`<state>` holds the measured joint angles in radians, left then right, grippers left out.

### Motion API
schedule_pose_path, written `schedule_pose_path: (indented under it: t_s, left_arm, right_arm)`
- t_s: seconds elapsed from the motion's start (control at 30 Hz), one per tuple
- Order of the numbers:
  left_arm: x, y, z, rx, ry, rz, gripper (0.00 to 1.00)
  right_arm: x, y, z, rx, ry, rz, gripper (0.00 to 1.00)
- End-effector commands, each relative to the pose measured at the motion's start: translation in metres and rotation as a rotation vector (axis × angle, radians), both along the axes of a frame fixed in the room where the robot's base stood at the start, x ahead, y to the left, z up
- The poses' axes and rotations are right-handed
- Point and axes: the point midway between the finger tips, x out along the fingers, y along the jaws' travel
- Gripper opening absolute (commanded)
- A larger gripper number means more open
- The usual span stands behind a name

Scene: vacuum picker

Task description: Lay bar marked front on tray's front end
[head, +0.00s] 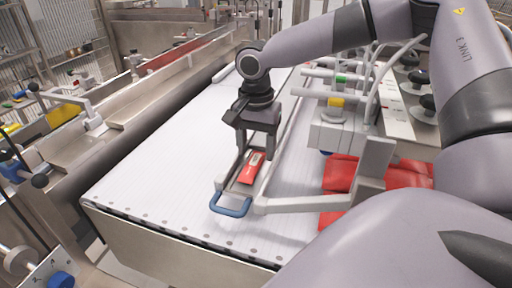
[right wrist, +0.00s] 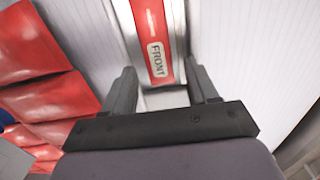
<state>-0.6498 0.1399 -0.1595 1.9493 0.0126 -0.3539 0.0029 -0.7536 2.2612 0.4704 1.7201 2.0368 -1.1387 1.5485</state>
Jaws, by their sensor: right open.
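The red bar (head: 252,169) with a pale label lies lengthwise on the narrow metal tray (head: 226,187), near its blue-handled end. In the right wrist view the bar (right wrist: 155,42) shows the word FRONT on its label, and bare tray metal (right wrist: 166,100) shows beyond the bar's near end. My right gripper (head: 256,156) points down over the tray. Its fingers are open, one on each side of the bar's line in the right wrist view (right wrist: 161,78), with gaps between them and the bar. Whether the bar's underside is fully seated is hidden. My left gripper is out of view.
The tray stands on a wide white belt (head: 150,180), with a blue handle (head: 231,206) at its near end. A pale metal arm (head: 300,203) runs right from there. Red packs (head: 338,174) and a valve unit (head: 340,130) stand at right. The belt's left is clear.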

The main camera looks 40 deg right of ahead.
Motion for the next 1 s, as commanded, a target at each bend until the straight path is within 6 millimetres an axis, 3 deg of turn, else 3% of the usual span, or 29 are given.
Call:
schedule_pose_path:
  t_s: [0.3,0.5,0.7,1.0]
  left_arm:
    - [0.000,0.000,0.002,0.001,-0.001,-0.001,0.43]
    - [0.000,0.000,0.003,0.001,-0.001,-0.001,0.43]
    - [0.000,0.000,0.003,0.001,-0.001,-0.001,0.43]
    - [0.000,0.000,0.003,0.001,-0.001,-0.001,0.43]
  right_arm:
    - [0.002,0.000,0.072,0.001,-0.008,-0.001,0.58]
    - [0.002,0.000,0.106,0.000,-0.006,-0.001,0.58]
    - [0.001,0.000,0.120,0.001,-0.002,0.000,0.58]
    - [0.001,0.000,0.122,0.001,-0.002,0.000,0.58]
